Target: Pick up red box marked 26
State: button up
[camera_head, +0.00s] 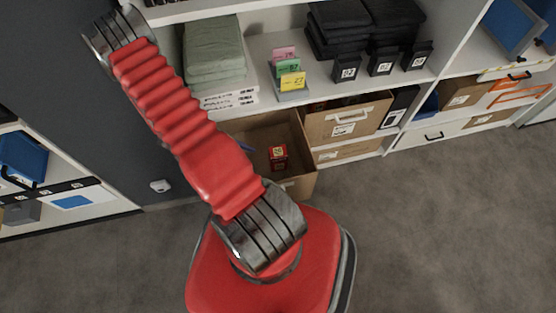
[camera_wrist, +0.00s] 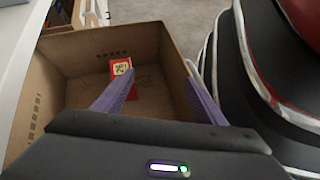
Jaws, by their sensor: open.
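The red box marked 26 (camera_head: 278,155) stands inside an open cardboard carton (camera_head: 297,187) in the head view. In the wrist view the red box (camera_wrist: 121,68) is near the far wall of the carton (camera_wrist: 168,52), with a pale label reading 26 facing me. My gripper (camera_wrist: 161,78) is open, its two purple fingers reaching over the carton, one on each side of the view. The fingers are apart and nothing is between their tips that I can tell. The lower part of the red box is partly behind the left finger. In the head view my arm hides most of the gripper.
Cardboard drawers (camera_head: 345,120) stand right of the carton. Above is a white shelf (camera_head: 265,45) with folded grey cloth (camera_head: 213,45), colored number cards (camera_head: 290,80) and black tagged items (camera_head: 382,62). My red base stands close to the carton. The floor (camera_head: 430,230) on the right is clear.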

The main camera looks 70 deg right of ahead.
aim_at(275, 153)
jog(key=s+d+f+n+h, duration=0.2)
jog(key=d+f+n+h, duration=0.2)
jog(key=d+f, duration=0.3)
jog(key=shift+d+f+g, duration=0.2)
jog(key=shift+d+g, duration=0.1)
jog(key=shift+d, duration=0.2)
jog(key=x, duration=0.7)
jog(key=shift+s+d+f, duration=0.15)
jog(key=shift+s, duration=0.15)
jog(key=shift+s+d+f, duration=0.15)
jog(key=shift+s+d, duration=0.05)
jog(key=shift+s, duration=0.1)
jog(key=shift+x, duration=2.6)
jog(key=shift+f, duration=0.1)
